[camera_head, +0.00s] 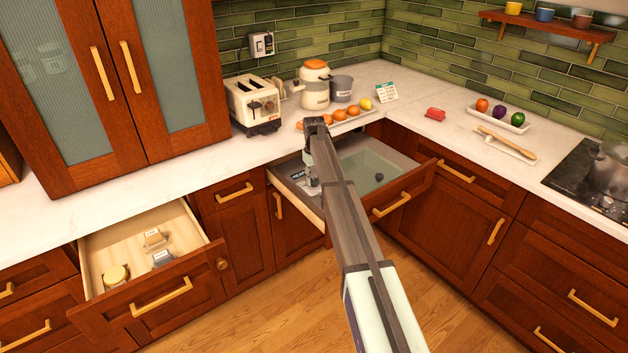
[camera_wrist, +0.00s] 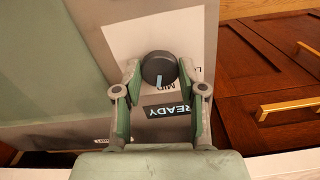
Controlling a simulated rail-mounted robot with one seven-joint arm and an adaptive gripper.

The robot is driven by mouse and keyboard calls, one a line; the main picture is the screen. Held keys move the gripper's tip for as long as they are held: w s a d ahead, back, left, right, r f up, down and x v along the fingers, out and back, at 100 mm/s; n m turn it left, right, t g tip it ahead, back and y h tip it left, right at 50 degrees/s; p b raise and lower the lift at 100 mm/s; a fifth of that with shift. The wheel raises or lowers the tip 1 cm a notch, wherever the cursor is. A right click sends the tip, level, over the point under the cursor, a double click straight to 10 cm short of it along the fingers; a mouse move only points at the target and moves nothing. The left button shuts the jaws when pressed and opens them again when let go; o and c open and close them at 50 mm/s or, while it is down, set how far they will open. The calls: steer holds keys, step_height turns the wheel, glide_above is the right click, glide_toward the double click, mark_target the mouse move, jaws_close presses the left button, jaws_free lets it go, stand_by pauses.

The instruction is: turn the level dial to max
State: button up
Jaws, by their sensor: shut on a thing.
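The level dial (camera_wrist: 159,66) is a dark round knob on a grey panel in the wrist view. Its light blue mark points toward the lower edge of the knob, near the printed word MID. A READY label (camera_wrist: 166,110) lies below it, and another label at the right is cut off; I see no MAX label. My gripper (camera_wrist: 159,76) has its two fingertips on either side of the dial, shut on it. In the head view, my gripper (camera_head: 309,178) reaches down into the pulled-out drawer unit (camera_head: 405,190), and my arm hides the dial.
A second open drawer (camera_head: 190,218) with small containers is at the left. The toaster (camera_head: 254,104), a tray of fruit and jars stand on the counter behind. A pot (camera_head: 608,168) sits on the cooktop at the right. The floor in front is clear.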

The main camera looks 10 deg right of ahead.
mark_target(314, 180)
steer(key=m, duration=0.4)
steer(key=shift+f+m+b, duration=0.1)
steer(key=shift+m+b, duration=0.2)
steer(key=shift+b, duration=0.05)
steer(key=shift+m, duration=2)
steer(key=o, duration=1.1)
steer(key=shift+o, duration=0.2)
step_height(314, 180, up, 12)
